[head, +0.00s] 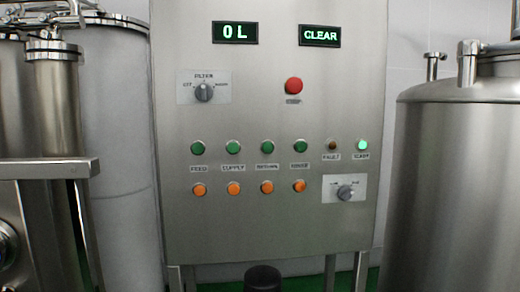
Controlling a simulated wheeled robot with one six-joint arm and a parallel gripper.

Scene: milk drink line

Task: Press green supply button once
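A steel control panel (270,110) stands upright in the middle of the head view. The green supply button (233,147) is second from the left in a row of green buttons. A small label (233,168) reading SUPPLY is below it, and an orange button (233,188) is below the label. Nothing covers the green supply button. Its pressed state cannot be told.
Other green buttons flank it, including the FEED one (197,148). A red stop button (293,85) and a filter knob (203,92) are above. Displays read "0 L" (235,32) and "CLEAR" (320,36). Steel tanks stand left (55,110) and right (455,180).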

